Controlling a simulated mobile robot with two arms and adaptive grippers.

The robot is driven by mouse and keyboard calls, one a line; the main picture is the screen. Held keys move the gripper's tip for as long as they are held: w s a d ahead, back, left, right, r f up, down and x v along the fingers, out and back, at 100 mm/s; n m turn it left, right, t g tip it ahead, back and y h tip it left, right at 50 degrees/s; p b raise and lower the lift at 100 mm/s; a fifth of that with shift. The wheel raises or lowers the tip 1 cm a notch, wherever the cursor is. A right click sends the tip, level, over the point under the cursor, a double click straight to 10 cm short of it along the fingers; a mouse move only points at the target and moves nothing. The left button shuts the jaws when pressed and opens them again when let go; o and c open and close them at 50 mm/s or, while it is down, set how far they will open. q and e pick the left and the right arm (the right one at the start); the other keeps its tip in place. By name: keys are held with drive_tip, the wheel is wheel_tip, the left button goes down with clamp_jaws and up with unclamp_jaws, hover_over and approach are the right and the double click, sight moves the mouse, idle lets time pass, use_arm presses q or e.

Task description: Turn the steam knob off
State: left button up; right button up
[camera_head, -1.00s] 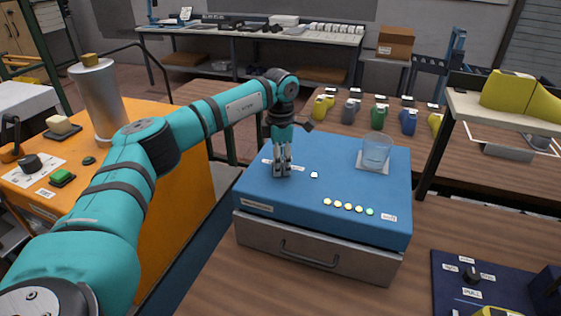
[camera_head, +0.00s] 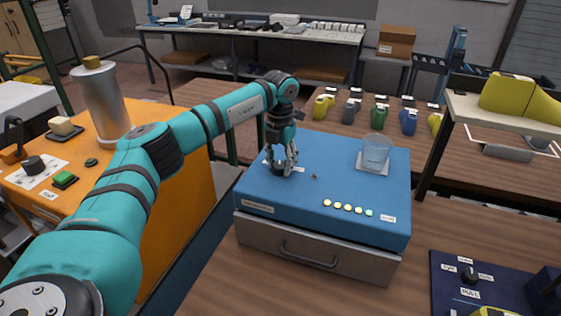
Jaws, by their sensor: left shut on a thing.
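The blue-topped box (camera_head: 335,200) stands on the wooden table, with a metal drawer front below it. My left gripper (camera_head: 281,171) points straight down on the left part of its top. It is shut on a dark knob (camera_head: 279,172), which the fingers mostly hide. I take this knob for the steam knob; its pointer cannot be read. A small brownish spot (camera_head: 314,176) lies just right of the gripper. A row of lit lamps (camera_head: 348,207) runs along the front edge of the top. My right gripper is not in view.
A glass (camera_head: 376,152) stands on a pale pad at the box's back right. A dark panel (camera_head: 490,285) with another knob is at the lower right. The orange cabinet (camera_head: 180,205) with a metal cylinder (camera_head: 104,100) is at the left. Several coloured lasts stand behind.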

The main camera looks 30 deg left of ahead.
sight(280, 163)
use_arm(q)
drive_tip(key=n, duration=0.4)
drive_tip(key=shift+a+r+n, duration=0.1)
drive_tip(key=shift+n, duration=0.2)
drive_tip(key=shift+n+p, duration=0.3)
drive_tip(key=shift+n, duration=0.1)
drive_tip(key=o, duration=1.2)
drive_tip(key=shift+c, duration=0.2)
wheel_tip(280, 163, up, 12)
